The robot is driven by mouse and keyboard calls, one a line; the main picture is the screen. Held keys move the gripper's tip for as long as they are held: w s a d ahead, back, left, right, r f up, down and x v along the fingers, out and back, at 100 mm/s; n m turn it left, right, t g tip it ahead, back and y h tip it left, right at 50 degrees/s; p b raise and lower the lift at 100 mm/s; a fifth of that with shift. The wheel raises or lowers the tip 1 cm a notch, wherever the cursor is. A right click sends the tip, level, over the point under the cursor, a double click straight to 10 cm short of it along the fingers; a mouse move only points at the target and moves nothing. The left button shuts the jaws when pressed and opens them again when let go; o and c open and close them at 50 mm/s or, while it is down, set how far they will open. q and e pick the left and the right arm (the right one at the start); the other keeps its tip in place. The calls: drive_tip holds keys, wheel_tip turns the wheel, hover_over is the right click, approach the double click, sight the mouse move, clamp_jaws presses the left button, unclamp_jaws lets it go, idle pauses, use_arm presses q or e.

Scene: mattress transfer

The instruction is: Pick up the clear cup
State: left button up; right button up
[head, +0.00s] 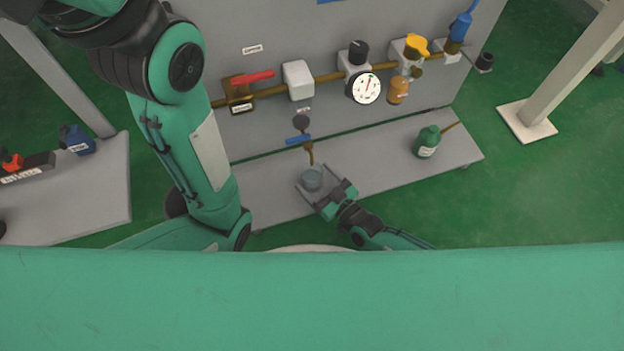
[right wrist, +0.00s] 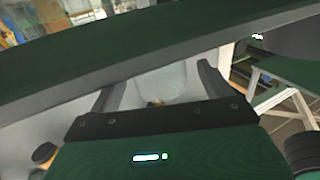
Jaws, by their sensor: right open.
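The clear cup (head: 311,179) stands on the grey bench shelf, below the small tap with the blue handle. My right gripper (head: 314,190) reaches in from the lower right with its fingers open, one on each side of the cup. In the right wrist view the pale, see-through cup (right wrist: 165,82) shows between the two dark fingers of the gripper (right wrist: 163,85). I cannot tell whether a finger touches it. The cup's upper part is hidden there by a dark edge. My left arm comes in at the left of the head view, but its gripper is not in view.
The grey shelf (head: 385,160) runs below a panel with a brass pipe, a gauge (head: 365,88) and valves. The tap with the blue handle (head: 298,139) is close above the cup. A green bottle (head: 428,141) stands to the right. Another table (head: 90,200) is at left.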

sight(305, 168)
drive_tip(key=b+x, duration=0.2)
drive_tip(key=x, duration=0.1)
drive_tip(key=shift+w+a+f, duration=0.1)
drive_tip(key=shift+w+f, duration=0.05)
drive_tip(key=shift+w+a, duration=0.3)
drive_tip(key=shift+w, duration=0.05)
drive_tip(key=c, duration=1.1)
